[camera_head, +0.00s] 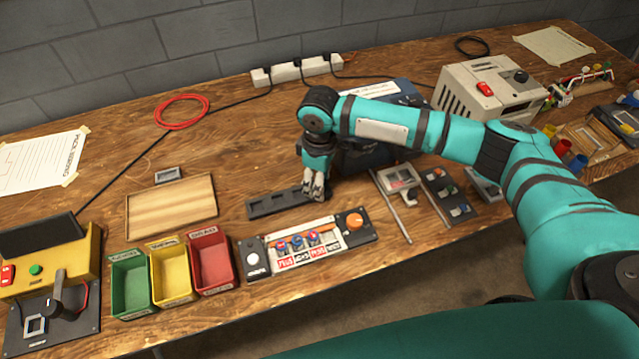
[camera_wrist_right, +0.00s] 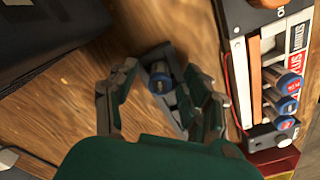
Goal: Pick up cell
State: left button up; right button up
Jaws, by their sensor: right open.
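My right gripper (camera_head: 314,188) reaches down over the right end of a dark slotted tray (camera_head: 270,205). In the wrist view its fingers (camera_wrist_right: 160,92) are open, one on each side of a blue-and-grey cell (camera_wrist_right: 160,80). The cell sits in the dark tray (camera_wrist_right: 172,110), with gaps showing between it and the fingers. In the head view the gripper hides this cell. More cells (camera_head: 297,242) with blue ends sit in a charger panel in front of the tray; they also show in the wrist view (camera_wrist_right: 287,86). My left gripper is not in view.
The charger panel (camera_head: 352,241) with an orange knob stands close in front of the gripper. A dark blue box (camera_head: 400,92) is just behind it. Green (camera_head: 131,284), yellow (camera_head: 170,270) and red (camera_head: 211,259) bins stand left. A wooden board (camera_head: 172,207) lies behind them.

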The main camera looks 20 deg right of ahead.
grip_shut()
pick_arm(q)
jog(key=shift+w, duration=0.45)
pick_arm(e)
jog(key=shift+r, duration=0.2)
